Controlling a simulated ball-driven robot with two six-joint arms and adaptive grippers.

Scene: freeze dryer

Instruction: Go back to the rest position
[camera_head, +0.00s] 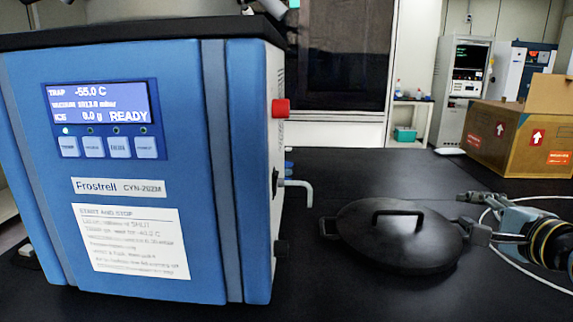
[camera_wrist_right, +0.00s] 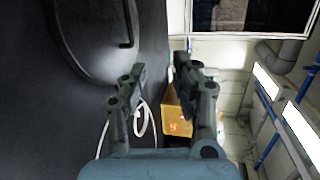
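My right gripper (camera_head: 470,212) is at the right edge of a black round lid (camera_head: 400,245). In the right wrist view the gripper (camera_wrist_right: 161,72) has its two fingers apart, with nothing held between them. The lid lies flat on the dark bench, its loop handle on top; it also shows at the upper left of the wrist view (camera_wrist_right: 95,35). I cannot tell whether a fingertip touches the lid's rim. My left gripper is not clearly seen in either view.
A blue freeze dryer (camera_head: 180,180) fills the left, with a READY display, a red knob (camera_head: 280,108) and a bent side outlet (camera_head: 298,184). A cardboard box (camera_head: 500,140) stands at the back right. A white cable (camera_head: 520,268) lies near my right arm. The bench behind the lid is clear.

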